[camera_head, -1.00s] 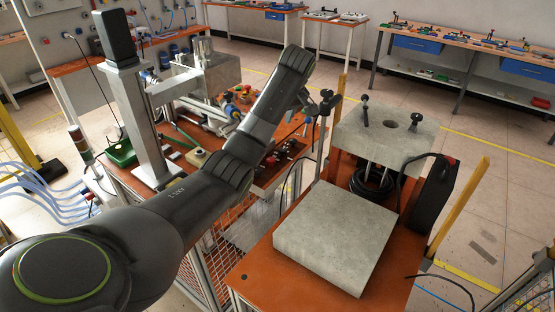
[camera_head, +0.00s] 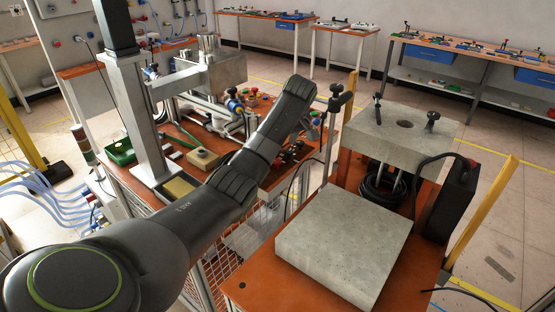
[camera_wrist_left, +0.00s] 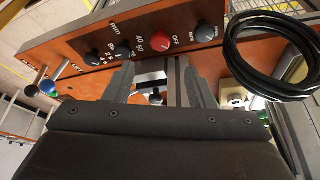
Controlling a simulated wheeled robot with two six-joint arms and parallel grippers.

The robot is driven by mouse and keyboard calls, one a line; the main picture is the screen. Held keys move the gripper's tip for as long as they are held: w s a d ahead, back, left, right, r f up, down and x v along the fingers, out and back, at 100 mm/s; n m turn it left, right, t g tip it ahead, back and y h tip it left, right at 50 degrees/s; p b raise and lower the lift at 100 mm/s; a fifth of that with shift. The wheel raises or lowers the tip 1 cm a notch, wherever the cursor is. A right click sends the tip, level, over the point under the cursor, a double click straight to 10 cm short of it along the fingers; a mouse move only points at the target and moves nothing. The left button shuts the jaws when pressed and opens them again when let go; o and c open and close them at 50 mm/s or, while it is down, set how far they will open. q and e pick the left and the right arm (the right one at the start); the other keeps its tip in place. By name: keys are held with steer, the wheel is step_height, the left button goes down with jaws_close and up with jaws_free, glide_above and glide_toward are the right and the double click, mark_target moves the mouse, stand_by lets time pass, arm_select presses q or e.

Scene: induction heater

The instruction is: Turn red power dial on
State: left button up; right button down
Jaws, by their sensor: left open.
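The red dial (camera_wrist_left: 159,41) sits on an orange-brown control panel (camera_wrist_left: 72,45) in the left wrist view, with OFF printed beside it. Black dials flank it, one to the right (camera_wrist_left: 208,33) and others to the left (camera_wrist_left: 122,50). My left gripper (camera_wrist_left: 157,76) is open and empty. Its two fingers point toward the panel, and the red dial shows beyond the gap between their tips, apart from them. In the head view my left gripper (camera_head: 311,127) is beside the panel, partly hidden by my wrist. My right gripper is not in view.
A coiled black cable (camera_wrist_left: 266,52) lies right of the panel. In the head view, a concrete slab (camera_head: 343,243) and a black-knobbed block (camera_head: 400,132) stand on the orange bench at right. A metal post (camera_head: 331,135) stands close to my gripper.

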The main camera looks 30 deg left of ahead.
mark_target(276, 161)
arm_select(q)
steer(key=x, duration=0.9)
steer(key=shift+f, duration=0.2)
